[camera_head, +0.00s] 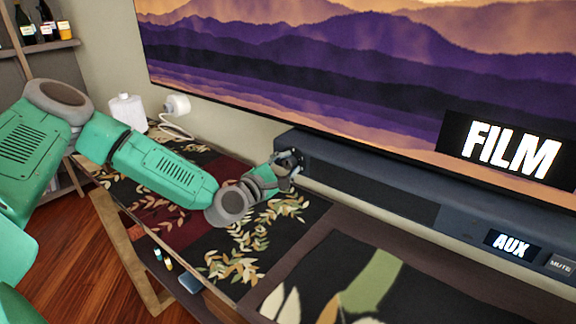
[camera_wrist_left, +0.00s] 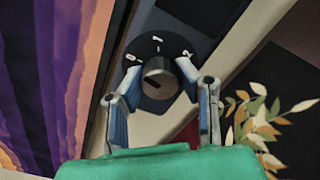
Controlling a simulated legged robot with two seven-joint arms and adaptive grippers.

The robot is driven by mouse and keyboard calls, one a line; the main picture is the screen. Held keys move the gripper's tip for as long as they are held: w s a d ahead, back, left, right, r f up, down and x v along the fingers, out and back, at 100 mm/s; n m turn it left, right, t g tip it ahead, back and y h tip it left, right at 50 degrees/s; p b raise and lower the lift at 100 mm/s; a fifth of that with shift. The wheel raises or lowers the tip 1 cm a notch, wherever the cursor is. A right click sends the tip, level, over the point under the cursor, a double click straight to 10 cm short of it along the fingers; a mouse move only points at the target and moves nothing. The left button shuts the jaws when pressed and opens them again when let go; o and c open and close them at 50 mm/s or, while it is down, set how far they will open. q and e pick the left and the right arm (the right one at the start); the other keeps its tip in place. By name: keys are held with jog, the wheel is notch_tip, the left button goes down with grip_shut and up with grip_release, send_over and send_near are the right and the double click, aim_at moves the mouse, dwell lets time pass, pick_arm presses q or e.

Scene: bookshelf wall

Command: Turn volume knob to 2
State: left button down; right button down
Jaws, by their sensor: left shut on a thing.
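The volume knob (camera_wrist_left: 158,76) is a round grey knob on a black dial plate (camera_wrist_left: 158,47) at the left end of the dark soundbar (camera_head: 350,185). White marks are printed around the dial; a 2 seems to be at its upper right in the left wrist view. A dark notch shows on the knob's face, toward the lower left in that view. My left gripper (camera_head: 289,161) is shut on the knob, with one finger on each side. In the head view the gripper hides the knob. My right gripper is not in view.
A large screen showing mountains (camera_head: 330,70) and the word FILM hangs above the soundbar. The soundbar has an AUX display (camera_head: 512,245) and a MUTE button (camera_head: 561,265). White objects (camera_head: 127,112) stand at the table's back left. The leaf-patterned tabletop (camera_head: 310,208) is mostly clear.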

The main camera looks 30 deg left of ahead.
pick_arm(q)
jog(key=m, duration=0.5)
jog(key=shift+d+f+m, duration=0.1)
jog(key=shift+f+m, duration=0.1)
jog(key=shift+m, duration=0.1)
jog(key=m+p, duration=0.1)
jog(key=m, duration=0.4)
jog(key=shift+s+f, duration=0.1)
jog(key=shift+s, duration=0.05)
jog(key=m+p, duration=0.1)
jog(key=m, duration=0.5)
jog(key=shift+f, duration=0.2)
jog(key=m+p, duration=0.1)
jog(key=m, duration=0.3)
jog(key=shift+s+m, duration=0.1)
jog(key=shift+m, duration=0.2)
jog(key=c, duration=1.2)
grip_release()
jog(key=shift+w, duration=0.2)
jog(key=shift+r, duration=0.1)
